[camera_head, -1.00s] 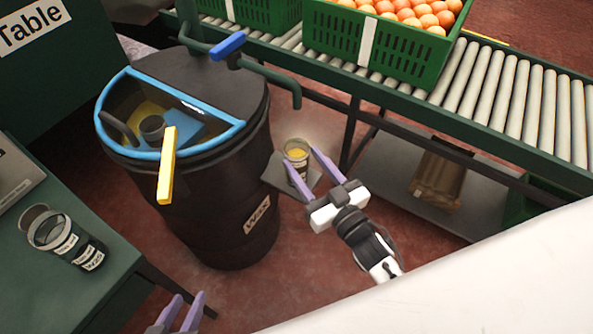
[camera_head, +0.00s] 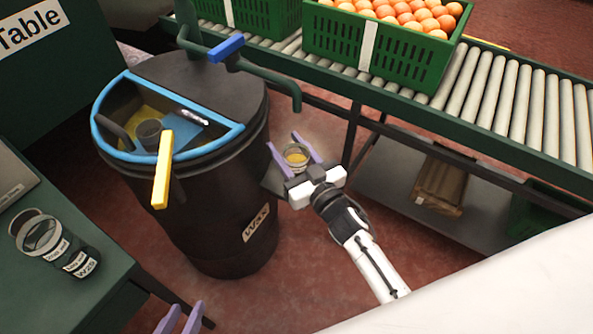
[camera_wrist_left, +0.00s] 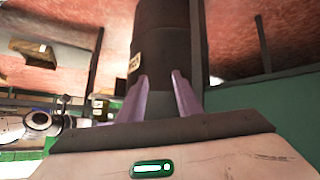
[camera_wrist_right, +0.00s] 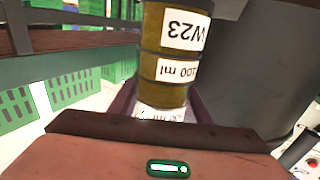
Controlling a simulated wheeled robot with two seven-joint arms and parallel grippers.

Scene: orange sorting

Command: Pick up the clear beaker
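A clear beaker (camera_head: 296,157) with yellow contents stands on a small grey shelf at the right side of the black wax barrel (camera_head: 222,215). In the right wrist view the beaker (camera_wrist_right: 172,70) fills the middle, with labels reading W23 and 100 ml. My right gripper (camera_head: 293,146) is open, with one finger on each side of the beaker. A gap shows at the left finger; contact at the other is unclear. My left gripper (camera_head: 180,312) is open and empty at the bottom edge of the head view, in front of the barrel.
A dark labelled beaker pair (camera_head: 62,245) stands on the green table (camera_head: 60,305) at left. A pipe with a blue lever (camera_head: 226,47) hangs above. The roller conveyor (camera_head: 500,98) carries green crates (camera_head: 335,32) of oranges.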

